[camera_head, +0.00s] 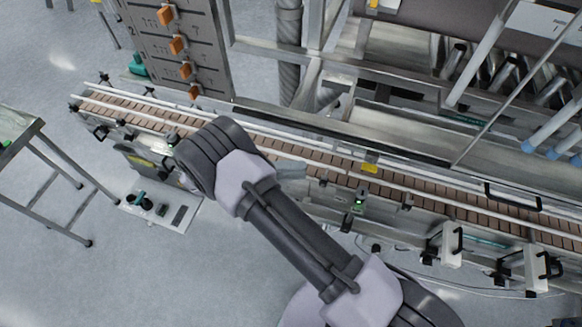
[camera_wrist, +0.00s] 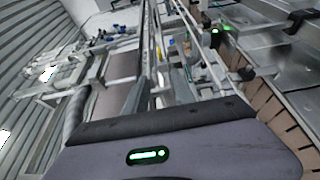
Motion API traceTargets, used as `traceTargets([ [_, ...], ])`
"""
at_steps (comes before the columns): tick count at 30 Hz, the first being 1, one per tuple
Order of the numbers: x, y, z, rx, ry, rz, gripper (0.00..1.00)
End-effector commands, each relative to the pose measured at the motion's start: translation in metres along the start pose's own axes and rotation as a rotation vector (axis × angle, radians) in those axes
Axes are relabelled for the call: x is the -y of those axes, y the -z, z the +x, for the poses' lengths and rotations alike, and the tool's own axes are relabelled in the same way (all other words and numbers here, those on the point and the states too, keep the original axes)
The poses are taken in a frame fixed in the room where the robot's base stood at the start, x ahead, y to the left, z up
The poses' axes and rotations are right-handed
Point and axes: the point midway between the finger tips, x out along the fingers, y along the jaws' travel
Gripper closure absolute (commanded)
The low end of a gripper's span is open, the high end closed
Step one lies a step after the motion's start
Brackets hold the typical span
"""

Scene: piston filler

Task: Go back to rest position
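My arm reaches up and left across the middle of the head view, over the near side of the conveyor (camera_head: 480,203). Its bend hides part of the belt, and my gripper's fingers do not show there. In the wrist view a grey housing with a green light at the end of my arm fills the bottom. No fingertips show past it, so I cannot see whether the gripper is open or holds anything. The wrist view is tilted, with the brown conveyor belt (camera_wrist: 268,108) at the right.
Guide rails and clamp brackets (camera_head: 447,243) line the conveyor's near side. A grey panel with orange handles (camera_head: 176,45) and the filler frame (camera_head: 345,127) stand behind it. A metal table (camera_head: 22,135) is at the left. Open floor (camera_head: 130,270) lies at the lower left.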

Motion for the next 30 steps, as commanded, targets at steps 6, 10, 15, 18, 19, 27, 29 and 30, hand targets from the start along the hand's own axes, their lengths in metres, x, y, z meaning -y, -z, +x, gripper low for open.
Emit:
traceTargets([
  [6,0.000,0.000,0.000,0.000,0.000,0.000,0.69],
  [10,-0.001,0.000,0.000,0.002,0.003,-0.001,0.69],
  [15,-0.026,0.003,0.026,0.117,0.191,-0.076,0.69],
  [18,-0.049,-0.014,0.060,0.218,0.456,-0.136,0.69],
  [19,-0.054,-0.022,0.069,0.240,0.546,-0.143,0.69],
  [27,-0.059,-0.121,0.091,0.207,1.383,0.123,0.69],
  [29,-0.056,-0.135,0.084,0.147,1.525,0.253,0.69],
  [30,-0.054,-0.142,0.080,0.102,1.600,0.341,0.69],
])
